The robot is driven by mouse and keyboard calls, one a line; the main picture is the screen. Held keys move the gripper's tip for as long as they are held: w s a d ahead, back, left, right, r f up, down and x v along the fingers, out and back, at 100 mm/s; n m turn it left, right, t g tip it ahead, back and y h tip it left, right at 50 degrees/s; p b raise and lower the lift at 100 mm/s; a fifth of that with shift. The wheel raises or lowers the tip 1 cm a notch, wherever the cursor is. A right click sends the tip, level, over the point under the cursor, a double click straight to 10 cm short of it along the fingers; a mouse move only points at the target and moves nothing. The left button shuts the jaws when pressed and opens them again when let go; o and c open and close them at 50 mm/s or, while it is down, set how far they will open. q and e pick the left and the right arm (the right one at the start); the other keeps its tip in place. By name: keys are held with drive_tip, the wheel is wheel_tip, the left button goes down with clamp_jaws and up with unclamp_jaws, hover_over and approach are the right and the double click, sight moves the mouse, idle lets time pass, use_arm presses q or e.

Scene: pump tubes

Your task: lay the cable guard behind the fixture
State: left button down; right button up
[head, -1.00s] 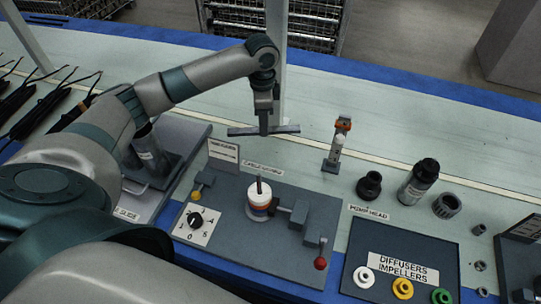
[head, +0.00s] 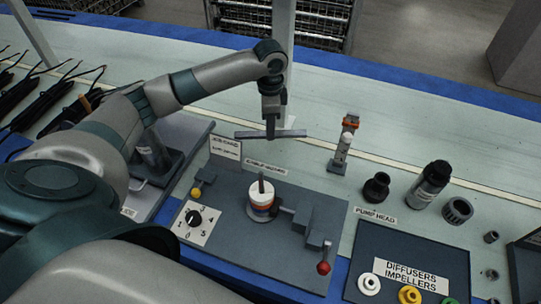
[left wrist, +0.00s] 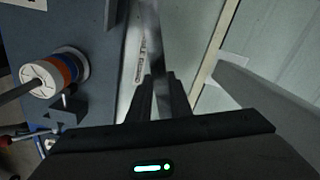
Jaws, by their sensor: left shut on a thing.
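The cable guard (head: 292,133) is a thin grey bar lying crosswise behind the fixture in the head view. My left gripper (head: 270,128) points down and is shut on the middle of the bar. The bar looks to be just above the pale table, but I cannot tell the exact gap. In the left wrist view the fingers (left wrist: 156,98) close on a grey strip (left wrist: 153,40). The fixture (head: 290,250) is a dark grey base with a white, orange and blue ringed stack (head: 261,200) on it. My right gripper is not in view.
A label (head: 267,169) lies behind the fixture, and an upright sign (head: 226,147) stands at its back left. A small stand with an orange top (head: 350,121) and dark pump parts (head: 376,187) are to the right. The table behind the bar is clear.

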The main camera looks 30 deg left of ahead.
use_arm(q)
hover_over(270, 157)
drive_tip(key=shift+w+f, duration=0.1)
drive_tip(key=shift+f, duration=3)
drive_tip(key=shift+f, duration=0.1)
drive_tip(key=shift+f, duration=1.8)
drive_tip(key=c, duration=1.6)
unclamp_jaws()
drive_tip(key=shift+f, duration=0.15)
wheel_tip(270, 157, up, 12)
drive_tip(key=shift+r, duration=0.2)
